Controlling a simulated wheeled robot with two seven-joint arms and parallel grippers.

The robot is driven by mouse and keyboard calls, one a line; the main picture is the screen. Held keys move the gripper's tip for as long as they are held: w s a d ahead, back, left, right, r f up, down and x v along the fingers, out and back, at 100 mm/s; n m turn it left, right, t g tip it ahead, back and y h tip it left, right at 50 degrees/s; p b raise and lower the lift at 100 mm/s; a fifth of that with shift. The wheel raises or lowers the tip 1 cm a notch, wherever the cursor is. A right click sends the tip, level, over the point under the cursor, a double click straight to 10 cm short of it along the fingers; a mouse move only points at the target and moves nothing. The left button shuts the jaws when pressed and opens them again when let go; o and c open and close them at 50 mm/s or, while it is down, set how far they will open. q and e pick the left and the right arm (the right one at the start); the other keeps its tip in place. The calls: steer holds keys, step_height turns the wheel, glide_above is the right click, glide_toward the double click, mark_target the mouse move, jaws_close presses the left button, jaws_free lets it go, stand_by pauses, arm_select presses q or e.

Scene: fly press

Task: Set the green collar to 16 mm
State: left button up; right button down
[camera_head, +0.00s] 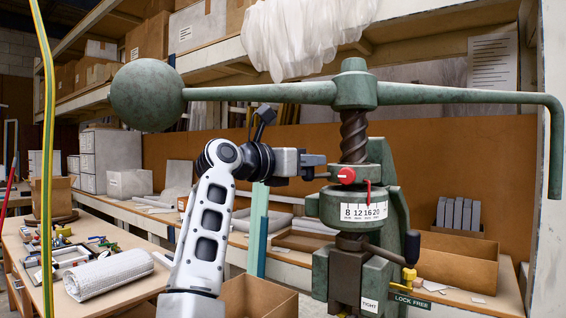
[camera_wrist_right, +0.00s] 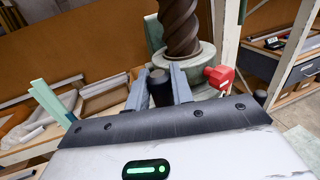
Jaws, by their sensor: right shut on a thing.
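The green collar (camera_head: 330,208) sits around the dark screw of the fly press and carries a white scale (camera_head: 363,211) reading 8, 12, 16, 20. A thin red pointer (camera_head: 369,190) hangs above the scale, close to the 16; its exact alignment is too small to tell. My right gripper (camera_head: 318,166) is at the collar's left side, shut on a dark knob. In the right wrist view the dark knob (camera_wrist_right: 160,88) stands between the two grey fingers, in front of the screw (camera_wrist_right: 180,28). My left gripper is not in view.
A red knob (camera_head: 346,175) is just right of my fingers; it also shows in the wrist view (camera_wrist_right: 219,77). A black-gripped lever (camera_head: 411,247) and a "LOCK FREE" plate (camera_head: 411,300) are lower right. The press arm with its ball weight (camera_head: 147,95) spans above.

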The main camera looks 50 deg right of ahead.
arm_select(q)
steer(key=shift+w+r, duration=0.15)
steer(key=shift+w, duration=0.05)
arm_select(e)
steer(key=shift+s+r, duration=0.1)
steer(key=shift+r, duration=0.25)
steer(key=c, duration=1.3)
jaws_free()
steer(key=shift+o, duration=0.2)
steer(key=shift+s, duration=0.1)
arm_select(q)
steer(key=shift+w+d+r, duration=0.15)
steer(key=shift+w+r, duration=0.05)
arm_select(e)
steer(key=shift+f, duration=0.1)
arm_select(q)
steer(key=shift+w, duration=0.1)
arm_select(e)
steer(key=shift+a, duration=0.1)
